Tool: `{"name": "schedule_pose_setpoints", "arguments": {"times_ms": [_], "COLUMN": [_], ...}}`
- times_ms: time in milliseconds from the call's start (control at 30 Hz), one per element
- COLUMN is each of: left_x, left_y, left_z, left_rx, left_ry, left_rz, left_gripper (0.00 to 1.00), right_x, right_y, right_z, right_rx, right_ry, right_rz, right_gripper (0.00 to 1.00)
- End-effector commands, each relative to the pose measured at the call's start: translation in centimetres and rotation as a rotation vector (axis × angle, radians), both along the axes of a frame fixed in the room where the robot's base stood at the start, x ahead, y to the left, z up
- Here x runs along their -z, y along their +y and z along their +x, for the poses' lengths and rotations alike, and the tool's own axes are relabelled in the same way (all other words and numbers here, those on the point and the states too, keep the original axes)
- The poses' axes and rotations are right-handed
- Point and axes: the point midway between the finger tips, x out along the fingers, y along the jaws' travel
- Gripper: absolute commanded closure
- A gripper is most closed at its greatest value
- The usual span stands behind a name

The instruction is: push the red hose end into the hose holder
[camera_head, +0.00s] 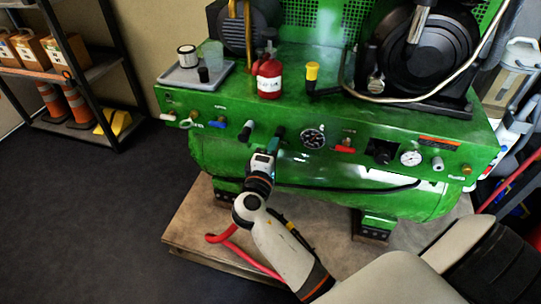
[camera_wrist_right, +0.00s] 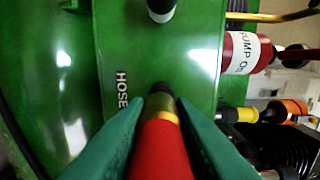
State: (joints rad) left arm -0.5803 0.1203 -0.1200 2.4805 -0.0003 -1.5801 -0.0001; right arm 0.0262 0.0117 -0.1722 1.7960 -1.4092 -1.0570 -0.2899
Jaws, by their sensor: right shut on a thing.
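My right gripper (camera_head: 277,141) is at the front panel of the green machine, left of the round gauge. In the right wrist view its green fingers (camera_wrist_right: 162,128) are shut on the red hose end (camera_wrist_right: 160,150), which has a brass-coloured collar. The collar points at the panel, in line with a dark round piece (camera_wrist_right: 160,89) beside the "HOSE" lettering. This piece looks like the hose holder, mostly hidden behind the hose end. I cannot tell whether the tip is inside it or only in front. My left gripper is not in view.
A red bottle (camera_head: 269,78) and yellow-topped fitting (camera_head: 312,72) stand above. Red hose (camera_head: 222,236) hangs by my arm over the brown base.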

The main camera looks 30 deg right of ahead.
Motion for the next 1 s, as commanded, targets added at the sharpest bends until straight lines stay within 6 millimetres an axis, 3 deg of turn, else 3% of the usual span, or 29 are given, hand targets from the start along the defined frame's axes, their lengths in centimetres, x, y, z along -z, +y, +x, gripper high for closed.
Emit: {"name": "schedule_pose_setpoints", "arguments": {"times_ms": [1000], "left_x": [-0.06], "left_y": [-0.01], "left_z": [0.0], "left_rx": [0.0], "left_ry": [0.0], "left_rz": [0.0], "left_gripper": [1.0], "right_x": [-0.12], "right_y": [-0.68], "right_z": [0.6], "right_rx": [0.001], "right_ry": [-0.001], "right_rz": [0.002], "right_gripper": [1.0]}}
